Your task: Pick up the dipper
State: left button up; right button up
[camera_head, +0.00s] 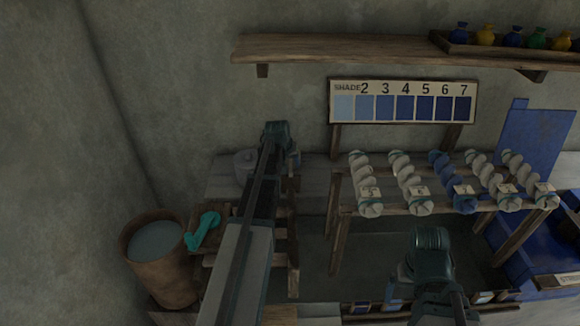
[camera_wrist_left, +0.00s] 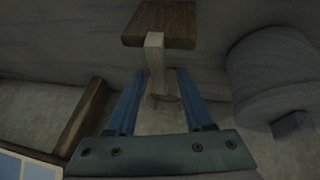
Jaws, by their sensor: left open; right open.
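What looks like the dipper is a pale upright wooden handle (camera_wrist_left: 155,62) with a dark wooden block (camera_wrist_left: 160,22) at its end, in the left wrist view. My left gripper (camera_wrist_left: 157,88) is open, with its blue fingers on either side of the pale handle; I cannot tell whether they touch it. In the head view my left gripper (camera_head: 291,160) is at the back of the bench beside a grey lidded pot, and the dipper is hidden there by my arm. My right gripper (camera_head: 430,262) is low at the front right, its fingertips mostly hidden, holding nothing visible.
The grey pot (camera_head: 244,167) stands close to the left gripper. A rack holds several twisted yarn skeins (camera_head: 410,185) under a shade card (camera_head: 402,102). A wooden bucket (camera_head: 157,255) and a teal skein (camera_head: 202,231) are at left. A shelf (camera_head: 340,48) hangs above.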

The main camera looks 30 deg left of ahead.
pick_arm(q)
jog(key=shift+b+x, duration=0.4)
jog(key=shift+x, duration=0.45)
pick_arm(e)
jog(key=shift+f, duration=0.75)
pick_arm(q)
grip_shut()
jog(key=shift+r, duration=0.1)
pick_arm(e)
jog(key=shift+r, duration=0.1)
